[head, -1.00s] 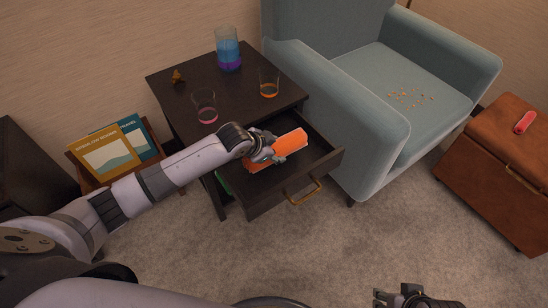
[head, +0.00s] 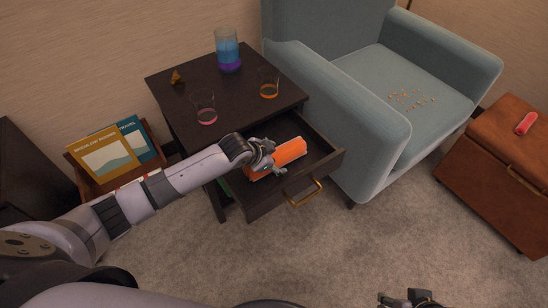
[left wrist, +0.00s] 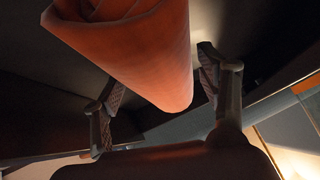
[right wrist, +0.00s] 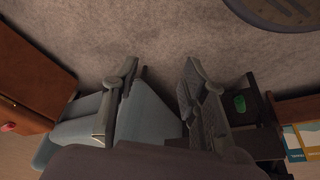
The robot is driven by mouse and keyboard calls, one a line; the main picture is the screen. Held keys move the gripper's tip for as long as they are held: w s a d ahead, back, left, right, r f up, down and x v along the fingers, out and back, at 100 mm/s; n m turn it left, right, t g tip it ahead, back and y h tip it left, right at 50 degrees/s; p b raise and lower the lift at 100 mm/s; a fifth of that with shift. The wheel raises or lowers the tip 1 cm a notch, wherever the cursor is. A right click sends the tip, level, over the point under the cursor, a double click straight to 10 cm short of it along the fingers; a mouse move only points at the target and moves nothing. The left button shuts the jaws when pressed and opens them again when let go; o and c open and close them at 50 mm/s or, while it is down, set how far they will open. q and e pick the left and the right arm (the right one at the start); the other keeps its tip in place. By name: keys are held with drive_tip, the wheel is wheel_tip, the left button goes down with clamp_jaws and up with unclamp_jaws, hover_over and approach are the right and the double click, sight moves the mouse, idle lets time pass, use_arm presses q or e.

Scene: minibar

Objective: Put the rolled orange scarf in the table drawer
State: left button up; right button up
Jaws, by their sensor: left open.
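The rolled orange scarf (head: 291,152) lies inside the open table drawer (head: 262,205). My left gripper (head: 275,159) is over the drawer at the scarf's near left part, with its fingers open. In the left wrist view, the scarf (left wrist: 160,70) shows between the spread fingers, with a gap visible at each side. My right gripper (right wrist: 161,72) is open and empty above the carpet, away from the drawer. Only part of it shows at the bottom of the head view.
The dark table top holds a blue and purple pitcher (head: 228,50), two glasses (head: 269,83) (head: 204,107) and a small brown item (head: 176,77). A blue-grey armchair (head: 370,125) stands close to the drawer's right. Books (head: 105,152) stand at left; a brown ottoman (head: 490,170) is at right.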

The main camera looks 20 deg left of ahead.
use_arm(q)
drive_tip(key=shift+r, duration=0.3)
drive_tip(key=p+v, duration=0.3)
drive_tip(key=v, duration=0.7)
drive_tip(key=shift+s+a+r+p, duration=0.1)
drive_tip(key=shift+s+a+p, duration=0.05)
drive_tip(key=shift+p, duration=0.15)
drive_tip(key=shift+s+a+r, duration=0.15)
drive_tip(key=shift+s+r, duration=0.3)
drive_tip(key=shift+r, duration=0.1)
use_arm(e)
drive_tip(key=s+x, duration=0.2)
drive_tip(key=x, duration=0.9)
drive_tip(key=shift+a+f+g, duration=0.15)
drive_tip(key=shift+f+g, duration=0.25)
drive_tip(key=shift+f, duration=0.25)
use_arm(q)
drive_tip(key=shift+c, duration=0.2)
